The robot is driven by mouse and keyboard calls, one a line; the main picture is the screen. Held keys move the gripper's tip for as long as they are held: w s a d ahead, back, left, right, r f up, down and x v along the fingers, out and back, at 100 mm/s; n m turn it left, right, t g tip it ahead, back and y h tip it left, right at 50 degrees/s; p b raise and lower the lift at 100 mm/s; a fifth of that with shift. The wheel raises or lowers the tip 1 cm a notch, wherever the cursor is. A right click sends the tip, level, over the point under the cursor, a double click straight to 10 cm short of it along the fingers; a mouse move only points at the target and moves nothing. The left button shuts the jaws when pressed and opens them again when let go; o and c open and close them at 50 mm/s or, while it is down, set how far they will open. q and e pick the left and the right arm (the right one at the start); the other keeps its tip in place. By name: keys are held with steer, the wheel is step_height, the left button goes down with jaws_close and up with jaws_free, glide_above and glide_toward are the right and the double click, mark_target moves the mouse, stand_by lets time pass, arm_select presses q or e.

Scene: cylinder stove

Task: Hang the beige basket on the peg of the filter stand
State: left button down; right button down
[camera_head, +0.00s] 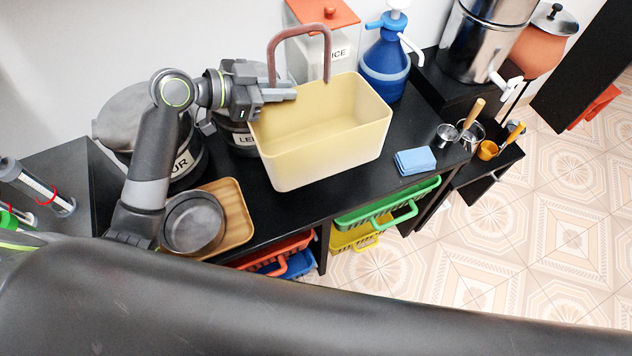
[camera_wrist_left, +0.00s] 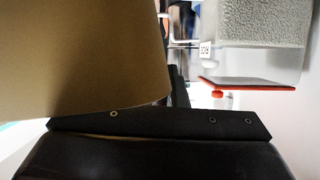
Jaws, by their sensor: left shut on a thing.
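The beige basket (camera_head: 322,143) is at the middle of the head view, over the black counter, with its brown handle (camera_head: 297,32) standing up in an arch. My left gripper (camera_head: 279,95) is shut on the basket at its left end, near the rim and the handle's foot. In the left wrist view the basket wall (camera_wrist_left: 80,55) fills the left side, beside a black finger. I cannot tell whether the basket's underside touches the counter. The filter stand (camera_head: 445,78) is black, under a steel cylinder at the upper right. I cannot make out its peg. My right gripper is not in view.
A blue pump bottle (camera_head: 386,66) and a rice container (camera_head: 318,45) stand behind the basket. A blue cloth (camera_head: 414,161) lies to its right, before metal cups (camera_head: 447,134) and ladles. A wooden tray (camera_head: 236,213) with a dark pan (camera_head: 193,222) is at the lower left.

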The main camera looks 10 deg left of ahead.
mark_target(286, 132)
arm_select(q)
step_height(286, 132, down, 13)
steer(key=shift+r+p, duration=0.1)
steer(key=shift+p, duration=0.55)
steer(key=shift+f, duration=2.4)
steer(key=shift+f+b, duration=0.25)
steer(key=shift+b, duration=0.15)
steer(key=c, duration=1.6)
jaws_free()
steer(key=shift+o, duration=0.7)
